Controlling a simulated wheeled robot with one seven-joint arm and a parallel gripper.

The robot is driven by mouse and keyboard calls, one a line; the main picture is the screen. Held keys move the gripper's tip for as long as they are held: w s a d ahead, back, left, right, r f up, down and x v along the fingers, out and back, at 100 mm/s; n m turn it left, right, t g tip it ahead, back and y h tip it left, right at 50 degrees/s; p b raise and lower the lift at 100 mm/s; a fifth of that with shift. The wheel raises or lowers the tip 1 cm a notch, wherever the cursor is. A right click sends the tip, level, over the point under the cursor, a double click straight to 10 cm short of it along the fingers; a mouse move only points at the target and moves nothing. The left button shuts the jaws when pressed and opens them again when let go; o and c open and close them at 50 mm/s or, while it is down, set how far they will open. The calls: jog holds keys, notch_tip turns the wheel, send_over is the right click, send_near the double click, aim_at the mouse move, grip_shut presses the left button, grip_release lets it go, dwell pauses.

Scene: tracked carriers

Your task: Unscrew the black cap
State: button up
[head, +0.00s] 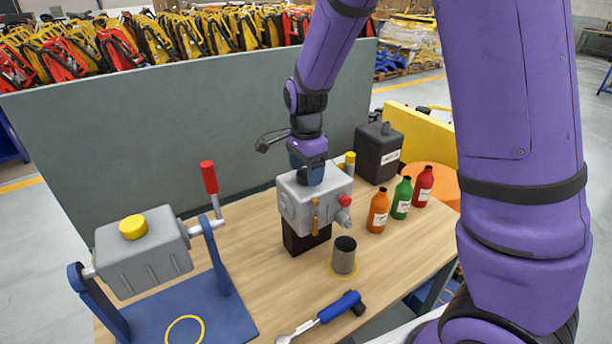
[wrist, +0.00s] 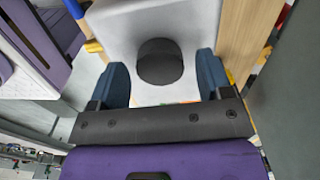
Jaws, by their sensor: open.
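The black cap (wrist: 160,62) shows in the wrist view as a round dark disc on top of the grey housing (wrist: 115,25). In the head view the cap is hidden behind my gripper (head: 309,174), and the grey housing (head: 296,212) stands on a black block on the table. My gripper is open, pointing down at the top of the housing. In the wrist view its blue fingers (wrist: 162,75) stand to the left and right of the cap, with a visible gap on each side. I cannot tell how far the fingertips are above the housing's top.
A grey cup (head: 343,259) stands in front of the housing. A blue-handled tool (head: 338,307) lies near the front edge. Orange (head: 377,214), green (head: 401,200) and red (head: 423,189) bottles and a black canister (head: 367,151) stand right. A grey tank (head: 150,262) hangs on a blue stand left.

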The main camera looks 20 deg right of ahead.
jog(key=shift+c, duration=0.2)
jog(key=c, duration=0.7)
jog(key=n, duration=0.7)
jog(key=shift+n, duration=1.4)
jog(key=n, duration=0.9)
jog(key=shift+n, duration=0.4)
